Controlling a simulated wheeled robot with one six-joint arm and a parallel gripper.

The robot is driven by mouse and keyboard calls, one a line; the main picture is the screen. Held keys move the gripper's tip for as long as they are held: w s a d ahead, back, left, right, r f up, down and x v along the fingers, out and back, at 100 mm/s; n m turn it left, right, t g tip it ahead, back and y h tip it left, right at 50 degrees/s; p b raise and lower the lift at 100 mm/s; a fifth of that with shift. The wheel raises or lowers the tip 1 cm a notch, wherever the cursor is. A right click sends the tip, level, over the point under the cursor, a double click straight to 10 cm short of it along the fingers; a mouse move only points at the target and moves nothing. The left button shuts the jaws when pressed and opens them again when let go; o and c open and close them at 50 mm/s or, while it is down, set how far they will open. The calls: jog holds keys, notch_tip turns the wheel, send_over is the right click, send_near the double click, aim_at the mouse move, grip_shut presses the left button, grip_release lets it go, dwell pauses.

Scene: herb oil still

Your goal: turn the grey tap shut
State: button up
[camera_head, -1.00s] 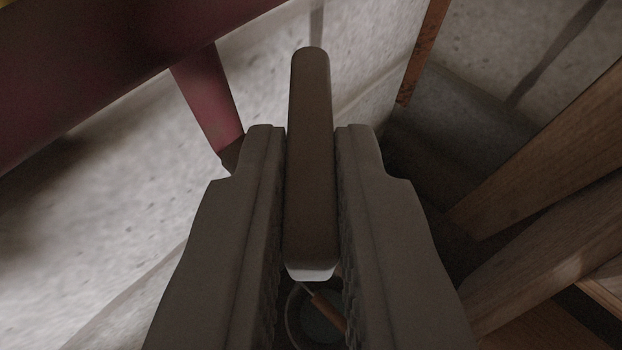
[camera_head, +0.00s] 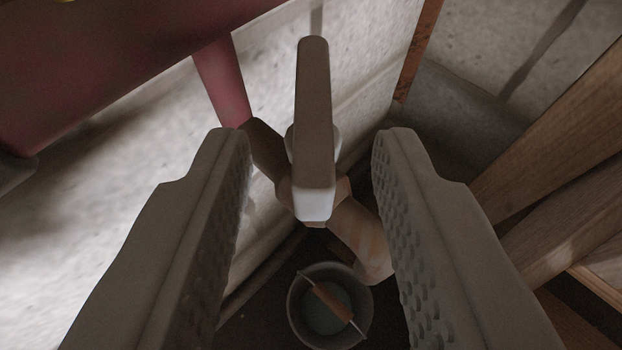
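The grey tap's lever handle (camera_head: 313,120) stands near the middle of the view as a long flat bar, its near end pale. It lies at an angle across the brownish tap body and spout (camera_head: 358,238), which run from upper left to lower right below it. My gripper (camera_head: 312,140) is open, with one ridged finger on each side of the lever and a clear gap on both sides. Nothing is held. Part of the tap body is hidden behind the lever.
A dark red vessel (camera_head: 110,60) fills the upper left, with a red pipe (camera_head: 222,82) leading to the tap. A small bucket (camera_head: 298,322) with a wooden-gripped handle stands below the spout. Wooden beams (camera_head: 555,150) crowd the right, and a pale stone wall (camera_head: 120,190) lies left.

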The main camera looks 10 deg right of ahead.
jog(key=v, duration=1.5)
jog(key=shift+f, duration=0.1)
jog(key=w+a+r+n+g+y, duration=0.25)
jog(key=a+n+y, duration=0.25)
jog(key=a+n, duration=0.35)
jog(key=w+a+r+n+g+y, duration=0.1)
jog(key=w+a+r+n+y, duration=0.3)
jog(key=a+n, duration=0.4)
jog(key=n+g+h, duration=0.5)
jog(key=n+h, duration=0.3)
jog(key=n, duration=1.2)
send_near(312, 117)
jog(key=shift+m, duration=0.25)
jog(key=x, duration=0.9)
jog(key=shift+c, duration=0.2)
